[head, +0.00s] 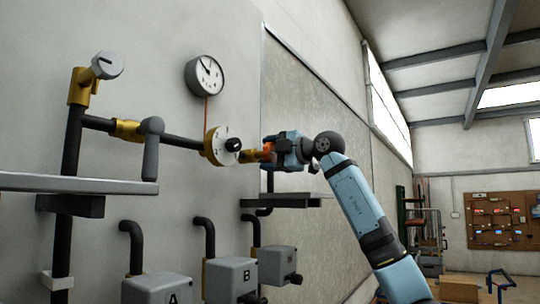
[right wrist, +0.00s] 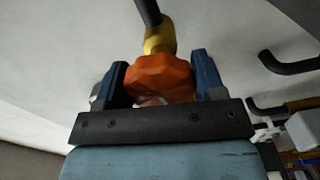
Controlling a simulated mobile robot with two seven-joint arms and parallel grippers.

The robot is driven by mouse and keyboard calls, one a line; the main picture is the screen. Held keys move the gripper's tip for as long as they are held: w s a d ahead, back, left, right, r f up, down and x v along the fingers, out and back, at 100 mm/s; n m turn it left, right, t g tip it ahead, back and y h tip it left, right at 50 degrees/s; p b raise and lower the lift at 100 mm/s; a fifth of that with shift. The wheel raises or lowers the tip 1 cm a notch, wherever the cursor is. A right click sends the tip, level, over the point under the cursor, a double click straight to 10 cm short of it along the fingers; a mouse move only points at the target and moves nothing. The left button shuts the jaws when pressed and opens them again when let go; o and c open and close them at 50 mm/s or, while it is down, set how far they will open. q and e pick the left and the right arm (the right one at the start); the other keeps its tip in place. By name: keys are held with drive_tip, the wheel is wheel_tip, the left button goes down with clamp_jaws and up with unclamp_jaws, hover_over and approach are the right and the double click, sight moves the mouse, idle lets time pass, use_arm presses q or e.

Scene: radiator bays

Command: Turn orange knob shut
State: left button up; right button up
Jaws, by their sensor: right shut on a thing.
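The orange knob (right wrist: 160,78) sits on a brass fitting (right wrist: 160,36) at the end of a dark pipe. In the right wrist view it is between the two blue fingers of my right gripper (right wrist: 162,84), which is shut on it. In the head view the orange knob (head: 267,149) shows only partly, with my right gripper (head: 274,148) around it and hiding much of it. My left gripper is not in view.
A round brass flange (head: 212,146) with a pale dial face is close left of the gripper. A dark shelf (head: 285,201) lies below it. Grey boxes (head: 158,290) marked A and B stand lower on the wall. A gauge (head: 204,75) hangs above. Open room lies to the right.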

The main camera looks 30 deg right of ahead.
drive_tip(key=shift+r, duration=0.1)
drive_tip(key=o, duration=0.9)
drive_tip(key=shift+o, duration=0.2)
drive_tip(key=shift+s+d, duration=0.2)
drive_tip(key=shift+s, duration=0.15)
drive_tip(key=b+v, duration=0.3)
drive_tip(key=v, duration=1)
